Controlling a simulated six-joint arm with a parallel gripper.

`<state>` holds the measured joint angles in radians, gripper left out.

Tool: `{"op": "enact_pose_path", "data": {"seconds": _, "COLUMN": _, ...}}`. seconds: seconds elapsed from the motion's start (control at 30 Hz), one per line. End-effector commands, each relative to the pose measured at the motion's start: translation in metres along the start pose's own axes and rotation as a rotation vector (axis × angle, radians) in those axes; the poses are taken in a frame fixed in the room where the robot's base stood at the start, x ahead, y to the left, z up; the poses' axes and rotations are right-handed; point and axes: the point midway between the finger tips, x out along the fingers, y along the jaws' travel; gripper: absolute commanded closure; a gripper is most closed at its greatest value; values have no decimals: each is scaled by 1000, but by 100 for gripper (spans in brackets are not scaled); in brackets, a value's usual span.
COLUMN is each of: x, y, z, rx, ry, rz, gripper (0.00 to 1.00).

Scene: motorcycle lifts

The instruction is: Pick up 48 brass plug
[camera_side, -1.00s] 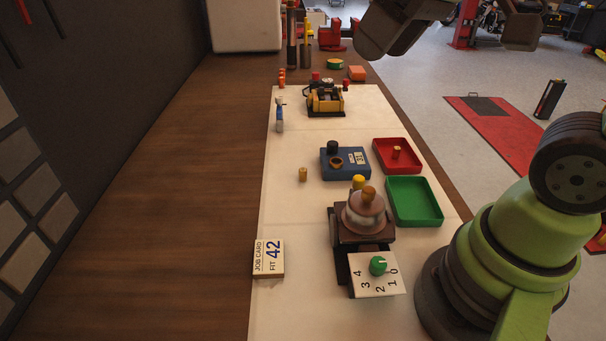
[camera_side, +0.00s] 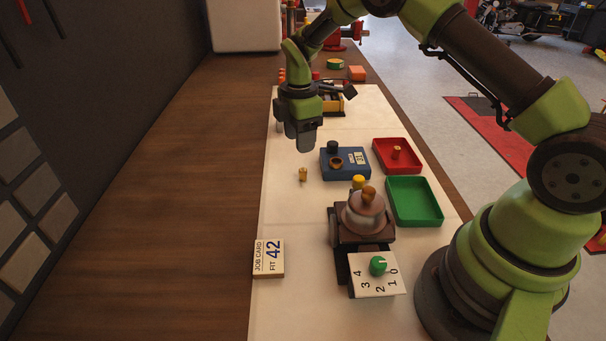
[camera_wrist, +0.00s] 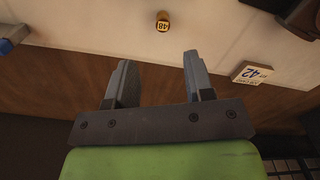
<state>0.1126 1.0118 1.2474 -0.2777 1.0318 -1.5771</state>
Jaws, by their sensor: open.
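The brass plug marked 48 (camera_wrist: 163,22) stands on the pale mat at the top of the wrist view, beyond the fingertips. In the side view the same small brass plug (camera_side: 303,174) stands left of the blue block. My gripper (camera_side: 304,143) hangs above and a little behind the plug, apart from it. In the wrist view my gripper (camera_wrist: 158,62) has its two fingers spread, with nothing between them.
A blue block (camera_side: 345,163), a red tray (camera_side: 412,165) holding another brass piece (camera_side: 396,153), and a green tray (camera_side: 414,219) stand to the right. A brown fixture (camera_side: 347,237) with a dial and a job card reading 42 (camera_side: 269,258) are nearer. The mat's left side is largely clear.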

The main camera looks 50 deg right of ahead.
Motion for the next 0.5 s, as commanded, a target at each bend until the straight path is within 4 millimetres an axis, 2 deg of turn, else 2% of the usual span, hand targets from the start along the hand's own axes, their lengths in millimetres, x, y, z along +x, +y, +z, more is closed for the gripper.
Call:
{"op": "enact_pose_path", "data": {"seconds": 0.13, "x": 24, "y": -1, "z": 0, "rx": 1, "ry": -1, "rz": -4, "gripper": 52}}
{"op": "enact_pose_path", "data": {"seconds": 0.37, "x": 44, "y": -2, "z": 1, "rx": 4, "ry": 1, "rz": -2, "gripper": 52}}
{"op": "enact_pose_path", "data": {"seconds": 0.5, "x": 66, "y": -5, "z": 4, "rx": 4, "ry": -1, "rz": -4, "gripper": 52}}
